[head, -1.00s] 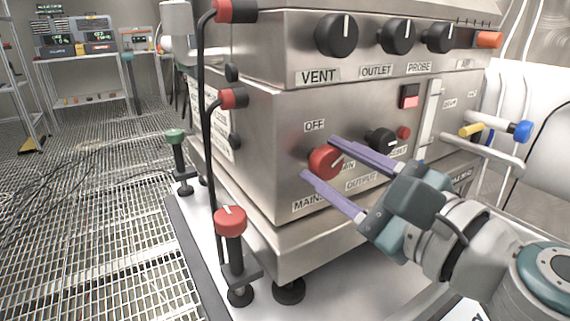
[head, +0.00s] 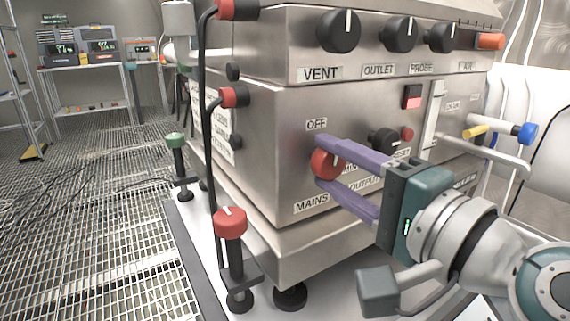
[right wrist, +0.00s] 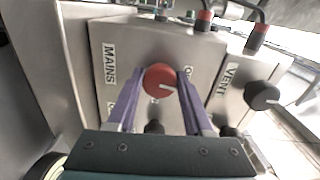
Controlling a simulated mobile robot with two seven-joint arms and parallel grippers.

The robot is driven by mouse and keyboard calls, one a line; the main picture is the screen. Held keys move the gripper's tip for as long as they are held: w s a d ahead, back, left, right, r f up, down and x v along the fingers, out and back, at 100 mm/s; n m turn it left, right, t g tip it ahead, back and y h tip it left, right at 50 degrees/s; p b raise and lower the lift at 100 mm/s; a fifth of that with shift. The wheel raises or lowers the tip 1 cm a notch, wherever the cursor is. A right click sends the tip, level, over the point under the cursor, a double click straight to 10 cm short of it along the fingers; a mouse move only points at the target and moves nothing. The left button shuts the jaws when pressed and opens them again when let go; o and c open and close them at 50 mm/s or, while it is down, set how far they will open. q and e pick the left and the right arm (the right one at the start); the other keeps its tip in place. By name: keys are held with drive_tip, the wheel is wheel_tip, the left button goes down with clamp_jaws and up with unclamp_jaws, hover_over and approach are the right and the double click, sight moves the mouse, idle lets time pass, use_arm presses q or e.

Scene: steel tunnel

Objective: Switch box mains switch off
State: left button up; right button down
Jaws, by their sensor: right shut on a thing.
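The red mains switch (head: 324,164) is a round knob on the front of the steel switch box (head: 270,125). The OFF label (head: 316,124) is above it and the MAINS label (head: 311,205) below. My right gripper (head: 319,160) is shut on the knob, one purple finger above and one below, partly hiding it in the head view. In the right wrist view the knob (right wrist: 160,80) sits between both fingers, its white mark pointing right and slightly down. The OFF label is partly hidden there. My left gripper is not in view.
A black knob (head: 383,141) sits close right of the fingers, with a small red button (head: 407,134) beside it. Black VENT (head: 338,31), OUTLET and PROBE knobs line the upper panel. A red-topped post (head: 230,222) stands at the box's front left corner. Grated floor lies left.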

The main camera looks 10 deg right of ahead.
drive_tip(key=shift+n, duration=0.7)
drive_tip(key=shift+c, duration=1.5)
unclamp_jaws()
drive_tip(key=v, duration=1)
drive_tip(key=shift+b, duration=0.3)
